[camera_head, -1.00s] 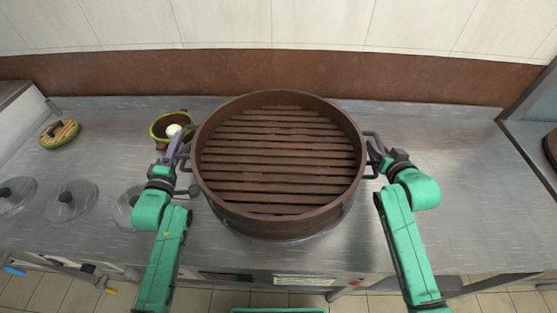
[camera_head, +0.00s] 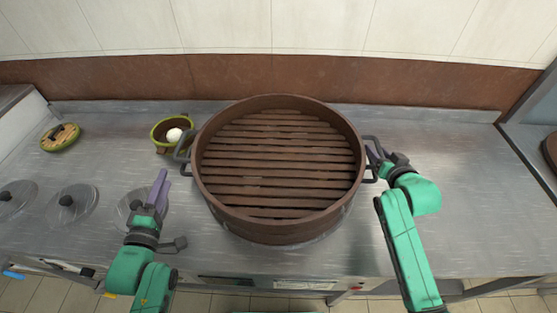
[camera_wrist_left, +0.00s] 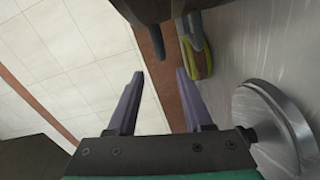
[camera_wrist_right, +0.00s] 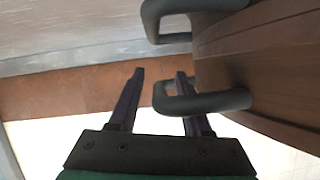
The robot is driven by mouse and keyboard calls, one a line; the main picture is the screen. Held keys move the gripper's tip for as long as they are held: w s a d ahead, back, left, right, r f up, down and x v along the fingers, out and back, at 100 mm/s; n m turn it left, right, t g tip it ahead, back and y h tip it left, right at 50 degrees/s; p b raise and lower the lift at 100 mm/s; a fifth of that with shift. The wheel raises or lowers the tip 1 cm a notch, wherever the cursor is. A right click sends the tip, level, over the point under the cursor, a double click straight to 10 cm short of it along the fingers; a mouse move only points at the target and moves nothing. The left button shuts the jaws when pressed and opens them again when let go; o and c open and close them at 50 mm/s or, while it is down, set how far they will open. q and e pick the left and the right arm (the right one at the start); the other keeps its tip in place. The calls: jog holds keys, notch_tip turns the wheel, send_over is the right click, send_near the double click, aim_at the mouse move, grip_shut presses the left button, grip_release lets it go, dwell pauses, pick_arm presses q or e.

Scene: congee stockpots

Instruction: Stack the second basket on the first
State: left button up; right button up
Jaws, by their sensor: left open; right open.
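A large round brown basket (camera_head: 280,228) with a slatted floor sits level near the middle of the counter. What is directly beneath it is mostly hidden. Dark handles stick out at its left (camera_head: 183,148) and right (camera_head: 371,141) sides. My left gripper (camera_head: 160,186) is open and empty, in front of and apart from the left handle. My right gripper (camera_head: 378,158) is open at the right side; in the right wrist view, a dark handle (camera_wrist_right: 215,103) reaches across its open fingers (camera_wrist_right: 158,75). I cannot tell whether they touch. A separate second basket is not clearly distinguishable.
A green-rimmed bowl (camera_head: 160,132) with a white round item stands behind the left handle. A brown object (camera_head: 550,146) is cut off at the right edge. Counter in front right is clear.

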jog(key=v, duration=1.2)
jog(key=shift+f, duration=0.1)
